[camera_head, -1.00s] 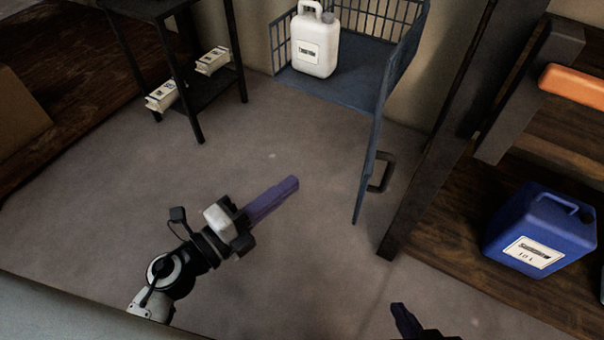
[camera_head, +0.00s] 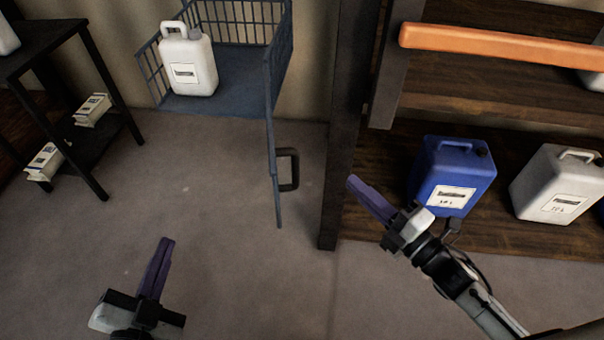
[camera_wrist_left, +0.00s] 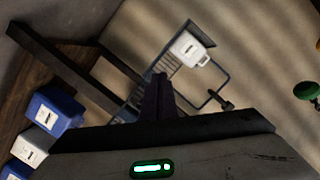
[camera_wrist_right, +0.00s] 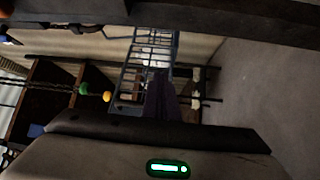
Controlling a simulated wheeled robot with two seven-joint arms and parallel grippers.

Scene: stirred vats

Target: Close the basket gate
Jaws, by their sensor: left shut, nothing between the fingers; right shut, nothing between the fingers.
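The blue wire basket (camera_head: 285,50) stands at the back and holds a white jug (camera_head: 190,62). Its gate (camera_head: 274,160) stands open, seen nearly edge-on, sticking out toward me from the basket's right front. A dark handle (camera_head: 290,170) is on the gate's right side. My left gripper (camera_head: 165,245) is shut and empty, in front of the basket and left of the gate. My right gripper (camera_head: 354,182) is shut and empty, right of the gate handle and apart from it. The basket also shows in the left wrist view (camera_wrist_left: 133,98) and the right wrist view (camera_wrist_right: 133,58).
A dark post (camera_head: 345,130) stands just right of the gate. Behind my right gripper is a wooden shelf with a blue jug (camera_head: 455,172), a white jug (camera_head: 556,183) and an orange beam (camera_head: 500,45). A black side table (camera_head: 40,48) stands left. The floor before the basket is clear.

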